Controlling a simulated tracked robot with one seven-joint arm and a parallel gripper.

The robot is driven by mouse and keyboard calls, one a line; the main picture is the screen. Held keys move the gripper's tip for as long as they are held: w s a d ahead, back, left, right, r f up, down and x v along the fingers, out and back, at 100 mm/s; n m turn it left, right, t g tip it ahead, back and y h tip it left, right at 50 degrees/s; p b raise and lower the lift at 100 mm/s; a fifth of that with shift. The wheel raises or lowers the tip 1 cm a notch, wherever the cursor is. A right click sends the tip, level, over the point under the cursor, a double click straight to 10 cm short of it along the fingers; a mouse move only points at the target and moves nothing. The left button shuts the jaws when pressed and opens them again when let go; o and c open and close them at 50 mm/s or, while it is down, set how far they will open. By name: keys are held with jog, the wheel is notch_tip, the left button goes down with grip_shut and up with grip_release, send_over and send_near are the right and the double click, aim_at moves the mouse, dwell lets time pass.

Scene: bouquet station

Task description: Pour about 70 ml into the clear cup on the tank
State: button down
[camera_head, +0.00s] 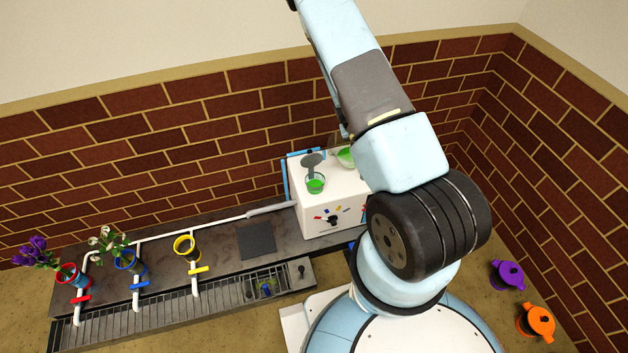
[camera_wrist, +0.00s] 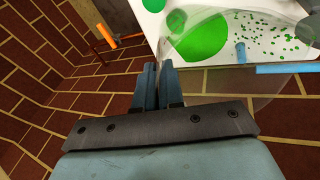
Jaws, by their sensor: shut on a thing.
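The white tank (camera_head: 335,205) stands against the brick wall; its white surface (camera_wrist: 275,12) also shows in the wrist view. The clear cup (camera_head: 315,184) stands on the tank's top with green liquid in it. A second clear vessel (camera_head: 346,157) with green liquid is just behind and right of the cup, partly hidden by my arm. In the wrist view this clear vessel (camera_wrist: 205,40) is large, just beyond my fingertips. My gripper (camera_wrist: 157,78) is shut on it, though the grip point is hard to see. Its tilt is unclear.
Green specks (camera_wrist: 262,28) show over the white surface; whether they lie on it is unclear. Left are a red vase (camera_head: 68,274) and blue vase (camera_head: 125,260) with flowers, a yellow ring holder (camera_head: 186,246), and a drain grate (camera_head: 150,318). Purple (camera_head: 508,275) and orange (camera_head: 537,320) pots stand right.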

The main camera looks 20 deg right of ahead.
jog(key=shift+w+d+r+y, duration=0.25)
jog(key=shift+d+y, duration=0.35)
jog(key=shift+w+d+f+g+y, duration=0.1)
jog(key=shift+d+f+g+y, duration=0.05)
jog(key=shift+d+g+y, duration=0.15)
jog(key=shift+w+d+f+y, duration=0.2)
jog(key=shift+d+f+y, duration=0.2)
jog(key=shift+y, duration=0.1)
jog(key=shift+w+d+f+g+y, duration=0.15)
jog(key=shift+d+f+g+y, duration=0.3)
jog(key=shift+f+y, duration=0.35)
jog(key=shift+r, duration=0.1)
jog(key=shift+a, duration=0.1)
